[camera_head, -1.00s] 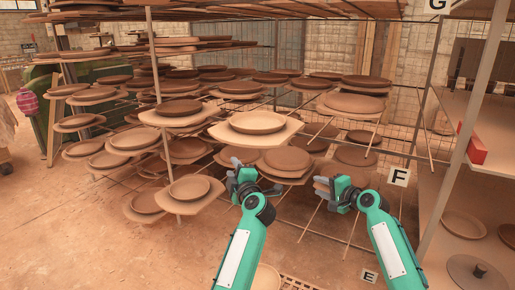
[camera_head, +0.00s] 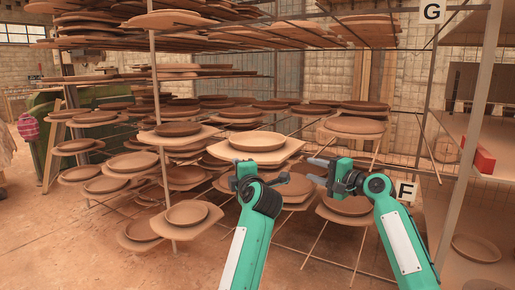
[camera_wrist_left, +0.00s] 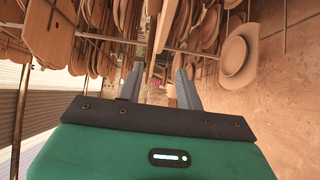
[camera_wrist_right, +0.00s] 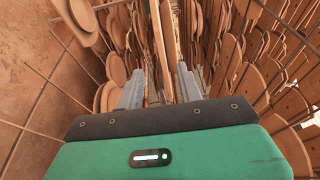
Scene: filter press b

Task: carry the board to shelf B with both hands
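A pale board (camera_head: 256,151) carrying a round brown plate (camera_head: 257,141) juts out at the front of the rack in the head view. My left gripper (camera_head: 243,166) is just below the board's front edge, toward its left side. My right gripper (camera_head: 312,166) is right of the board's right corner. Both are open, with their fingers apart in the left wrist view (camera_wrist_left: 160,86) and the right wrist view (camera_wrist_right: 160,86). I cannot tell whether either touches the board. No sign reading B is legible.
The rack holds many other boards with plates, including one low at the left (camera_head: 186,219). Thin rods (camera_head: 315,245) stick out below. A shelf with a red block (camera_head: 478,155) stands at right, near signs F (camera_head: 405,192) and G (camera_head: 431,12). Floor at lower left is clear.

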